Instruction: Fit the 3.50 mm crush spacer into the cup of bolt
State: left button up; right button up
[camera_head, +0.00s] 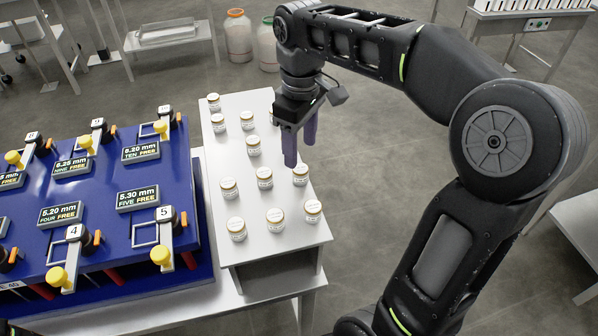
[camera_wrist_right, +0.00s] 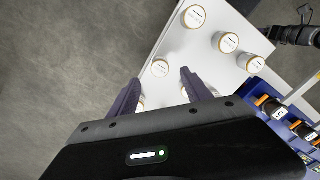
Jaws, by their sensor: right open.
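My right gripper (camera_head: 300,152) is open and empty, purple fingers pointing down above the right side of a white stand (camera_head: 290,250). Several small round pieces with pale labelled tops and tan rims stand on it; their labels are too small to read, so I cannot tell which is the 3.50 mm spacer. One piece (camera_head: 300,176) stands just below the fingertips. In the right wrist view, a piece (camera_wrist_right: 160,68) shows ahead of the gap between the fingers (camera_wrist_right: 160,82), apart from both. I cannot pick out the bolt's cup. My left gripper is not in view.
A blue panel (camera_head: 110,210) with numbered yellow-knobbed fixtures and displays, including "5.30 mm FIVE FREE" (camera_head: 138,197), stands left of the stand. Two drums (camera_head: 237,35) stand on the floor behind. A white table (camera_head: 160,318) lies in front. Open floor lies right of the stand.

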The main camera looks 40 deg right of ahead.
aim_at(300, 168)
jog(key=shift+f, duration=0.9)
jog(key=shift+f, duration=0.15)
notch_tip(300, 168, down, 5)
jog(key=shift+c, duration=0.5)
grip_shut()
